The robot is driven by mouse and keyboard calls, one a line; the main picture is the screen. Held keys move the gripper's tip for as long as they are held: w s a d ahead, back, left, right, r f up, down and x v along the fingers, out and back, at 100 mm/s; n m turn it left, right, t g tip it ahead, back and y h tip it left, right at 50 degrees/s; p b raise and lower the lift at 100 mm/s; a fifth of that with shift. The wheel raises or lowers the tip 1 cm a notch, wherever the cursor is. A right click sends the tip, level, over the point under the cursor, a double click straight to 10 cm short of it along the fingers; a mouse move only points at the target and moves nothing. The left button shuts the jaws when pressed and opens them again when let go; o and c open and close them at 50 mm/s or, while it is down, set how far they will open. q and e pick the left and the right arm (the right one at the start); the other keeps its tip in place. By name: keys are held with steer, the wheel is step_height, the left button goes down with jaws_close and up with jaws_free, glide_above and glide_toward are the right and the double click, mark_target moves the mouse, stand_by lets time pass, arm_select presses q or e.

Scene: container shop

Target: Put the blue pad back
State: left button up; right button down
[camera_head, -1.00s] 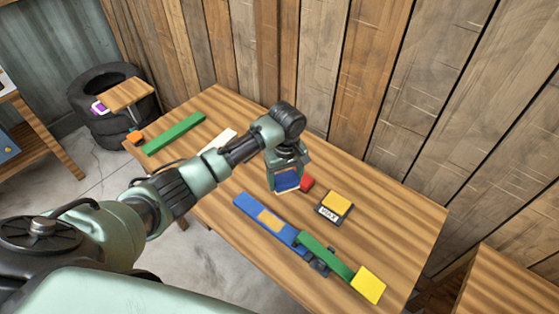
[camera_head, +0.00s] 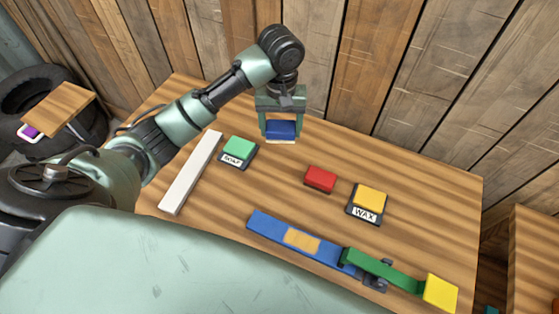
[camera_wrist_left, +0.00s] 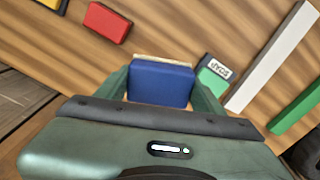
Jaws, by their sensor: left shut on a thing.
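My left gripper (camera_head: 281,122) is shut on the blue pad (camera_head: 281,130), with its fingers on either side of the pad. In the head view it is at the back of the table (camera_head: 220,204), between the green pad and the red pad. The left wrist view shows the blue pad (camera_wrist_left: 160,82) between the fingers, with a pale strip along its far edge. The pad seems to be above the table, but the height is hard to tell. My right gripper is not in view.
A green pad (camera_head: 239,147) rests on a SOAP holder, a yellow pad (camera_head: 371,197) on a WAX holder. A red pad (camera_head: 320,179) lies between them. A white bar (camera_head: 191,172) lies at left; blue (camera_head: 280,235) and green (camera_head: 385,269) bars lie in front. A plank wall stands behind.

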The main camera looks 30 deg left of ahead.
mark_target(280, 136)
arm_select(q)
step_height(280, 136, down, 11)
steer(key=shift+a+r+p, duration=0.1)
steer(key=shift+a+p, duration=0.05)
steer(key=shift+p, duration=0.35)
steer(key=shift+f, duration=0.3)
step_height(280, 136, down, 4)
steer(key=shift+f, duration=0.1)
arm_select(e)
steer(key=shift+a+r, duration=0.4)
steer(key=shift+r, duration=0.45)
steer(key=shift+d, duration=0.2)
arm_select(q)
steer(key=o, duration=1.2)
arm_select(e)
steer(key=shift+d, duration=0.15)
arm_select(q)
step_height(280, 136, up, 12)
steer(key=shift+r+b, duration=0.15)
steer(key=shift+b, duration=0.2)
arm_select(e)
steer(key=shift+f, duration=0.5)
